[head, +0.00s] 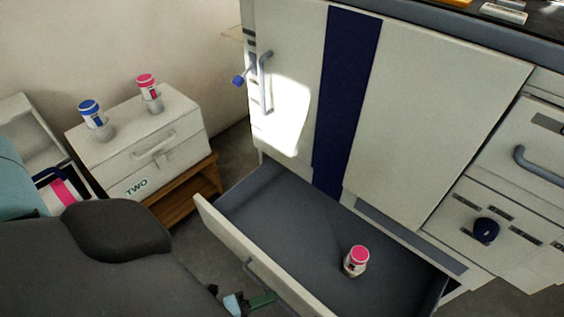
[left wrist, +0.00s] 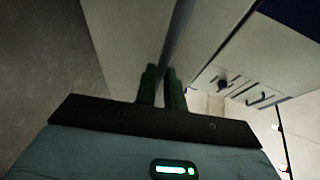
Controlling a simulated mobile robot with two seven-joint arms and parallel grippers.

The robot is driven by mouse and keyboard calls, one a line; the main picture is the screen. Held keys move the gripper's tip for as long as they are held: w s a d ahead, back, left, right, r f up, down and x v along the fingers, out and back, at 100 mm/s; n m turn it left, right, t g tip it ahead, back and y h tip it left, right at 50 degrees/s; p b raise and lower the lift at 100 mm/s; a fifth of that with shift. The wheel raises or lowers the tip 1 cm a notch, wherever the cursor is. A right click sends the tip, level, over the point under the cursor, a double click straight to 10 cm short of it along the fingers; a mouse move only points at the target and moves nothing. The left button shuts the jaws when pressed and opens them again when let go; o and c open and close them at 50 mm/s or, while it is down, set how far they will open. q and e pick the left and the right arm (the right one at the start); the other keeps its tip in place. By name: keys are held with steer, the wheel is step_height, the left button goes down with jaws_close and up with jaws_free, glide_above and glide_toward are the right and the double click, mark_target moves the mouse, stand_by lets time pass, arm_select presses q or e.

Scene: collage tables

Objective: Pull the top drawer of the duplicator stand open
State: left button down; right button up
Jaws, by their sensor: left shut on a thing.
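A wide drawer (head: 292,226) with a grey inside stands pulled out at the base of the large white cabinet with a blue stripe. A jar with a pink lid (head: 356,261) stands upright in it. The drawer front carries a grey bar handle (head: 258,277), partly cut off by the frame's lower edge. My left gripper (head: 264,299) is at this handle, its green fingers shut on it. In the left wrist view the fingers (left wrist: 162,88) close around the grey bar (left wrist: 172,45) in front of the pale drawer front. My right gripper is not in view.
At left, a small white drawer unit (head: 150,147) marked TWO stands on a wooden base, with a blue-lidded and a pink-lidded jar on top. The cabinet doors (head: 430,110) above the drawer are shut. A panel with a dark knob (head: 486,230) is at right.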

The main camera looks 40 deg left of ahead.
arm_select(q)
steer(key=s, duration=0.5)
steer(key=shift+s+a+p, duration=0.1)
steer(key=shift+s+p, duration=0.15)
steer(key=shift+p, duration=0.1)
steer(key=c, duration=1.5)
jaws_free()
